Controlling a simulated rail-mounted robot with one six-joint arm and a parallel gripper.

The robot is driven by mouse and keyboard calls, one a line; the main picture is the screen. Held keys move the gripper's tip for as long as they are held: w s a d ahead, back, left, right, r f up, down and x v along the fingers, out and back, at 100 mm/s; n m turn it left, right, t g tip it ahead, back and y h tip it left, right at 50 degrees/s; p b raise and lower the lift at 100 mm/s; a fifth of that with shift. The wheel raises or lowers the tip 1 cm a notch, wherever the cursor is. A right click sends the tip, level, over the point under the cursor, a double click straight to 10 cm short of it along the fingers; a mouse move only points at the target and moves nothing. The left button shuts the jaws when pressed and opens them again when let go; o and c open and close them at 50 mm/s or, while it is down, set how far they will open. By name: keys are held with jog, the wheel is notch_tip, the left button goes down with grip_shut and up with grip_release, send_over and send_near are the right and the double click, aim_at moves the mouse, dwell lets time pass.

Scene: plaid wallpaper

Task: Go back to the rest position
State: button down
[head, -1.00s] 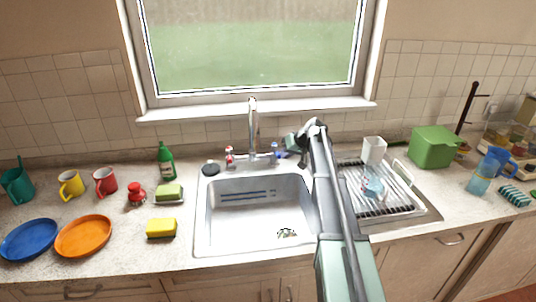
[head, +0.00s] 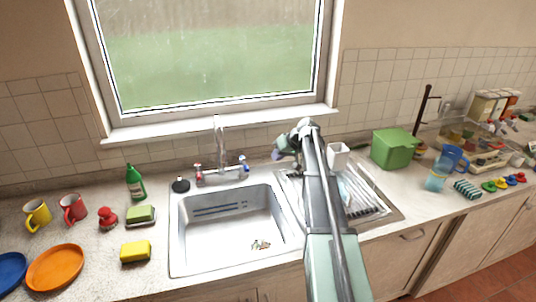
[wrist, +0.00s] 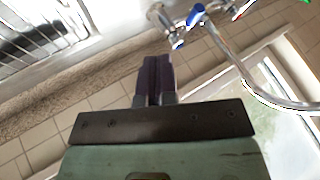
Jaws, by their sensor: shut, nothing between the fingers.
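My gripper (wrist: 155,80) shows in the wrist view with its dark fingers together and nothing between them. The blue-handled tap (wrist: 170,22) and the curved spout are just beyond and to the right of the fingertips in that view. In the head view my arm reaches up from the bottom, over the divide between the sink (head: 235,225) and the dish rack (head: 370,196). The wrist end (head: 290,145) is bent to the left, right of the blue tap handle (head: 244,165). The fingertips are too small to make out there.
Left counter holds a green bottle (head: 135,182), sponges (head: 136,251), mugs (head: 73,208) and plates (head: 55,267). A white cup (head: 338,155) stands by the rack. A green box (head: 394,148) and blue pitcher (head: 453,158) stand to the right. The window (head: 210,50) is behind the sink.

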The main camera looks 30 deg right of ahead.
jog(key=shift+s+d+r, duration=0.1)
jog(key=shift+s+r, duration=0.1)
jog(key=shift+r, duration=0.05)
jog(key=s+a+f+g+h, duration=0.2)
jog(key=s+a+g, duration=0.1)
jog(key=s+a, duration=1.1)
jog(key=s+a+f+g+h, duration=0.2)
jog(key=s+a+g+h, duration=0.1)
jog(key=s+a, duration=1.1)
jog(key=s, duration=0.3)
jog(key=shift+a+f, duration=0.15)
jog(key=shift+a, duration=0.15)
